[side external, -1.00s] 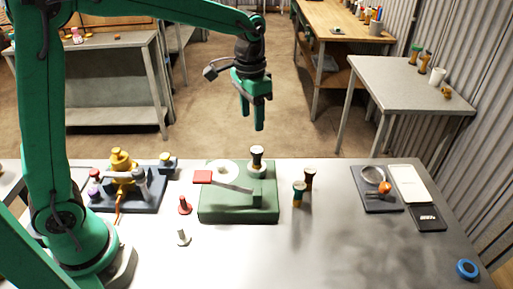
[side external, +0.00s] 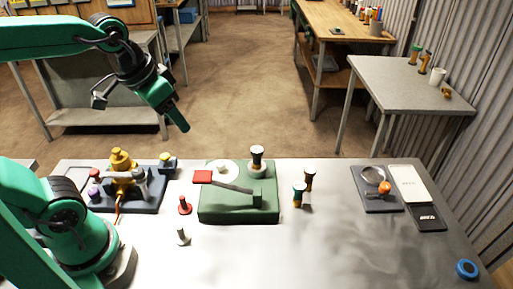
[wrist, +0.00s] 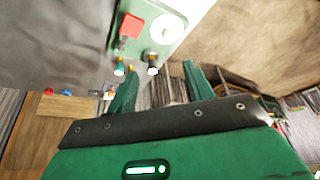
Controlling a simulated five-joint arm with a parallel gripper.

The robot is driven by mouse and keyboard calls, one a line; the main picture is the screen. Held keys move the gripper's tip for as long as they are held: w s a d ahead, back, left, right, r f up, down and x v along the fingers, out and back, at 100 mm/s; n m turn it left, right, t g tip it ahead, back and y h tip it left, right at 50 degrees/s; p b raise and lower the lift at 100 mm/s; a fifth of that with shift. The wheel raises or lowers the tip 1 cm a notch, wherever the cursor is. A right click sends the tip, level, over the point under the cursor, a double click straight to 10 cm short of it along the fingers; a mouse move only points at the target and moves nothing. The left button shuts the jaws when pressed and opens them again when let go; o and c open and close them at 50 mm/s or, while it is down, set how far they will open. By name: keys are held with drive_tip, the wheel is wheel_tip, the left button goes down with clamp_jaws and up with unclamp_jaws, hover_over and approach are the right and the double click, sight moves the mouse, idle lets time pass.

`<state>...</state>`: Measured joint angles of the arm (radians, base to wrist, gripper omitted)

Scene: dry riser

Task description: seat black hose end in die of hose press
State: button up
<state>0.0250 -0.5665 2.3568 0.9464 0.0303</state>
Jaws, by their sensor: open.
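The hose press (side external: 238,211) is a green block with a white disc (side external: 222,167), a lever and a red handle (side external: 202,177). A black-topped hose end with a pale band (side external: 257,154) stands upright at its back right. I cannot tell whether it is fully seated there. A dark brown-bodied end (side external: 310,179) and a teal-and-orange end (side external: 299,193) stand right of the press. My gripper (side external: 178,119) is open and empty, high behind the bench's left part, apart from all ends. The wrist view shows its fingers (wrist: 161,72) spread, with the press (wrist: 150,8) beyond.
A dark fixture with yellow and purple parts (side external: 128,195) stands left of the press. A grey tray (side external: 365,200), white scale (side external: 408,183) and blue ring (side external: 467,268) lie right. The front middle is clear.

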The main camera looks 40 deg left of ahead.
drive_tip(key=shift+s+a+f+n+t, duration=0.1)
drive_tip(key=shift+s+f+t, duration=0.1)
drive_tip(key=shift+s, duration=0.4)
drive_tip(key=shift+s+a+f+n+t, duration=0.15)
drive_tip(key=shift+s+f, duration=0.1)
drive_tip(key=shift+s, duration=0.3)
drive_tip(key=shift+s+a+f+n+t, duration=0.1)
drive_tip(key=shift+s+f+t, duration=0.1)
drive_tip(key=shift+s, duration=0.4)
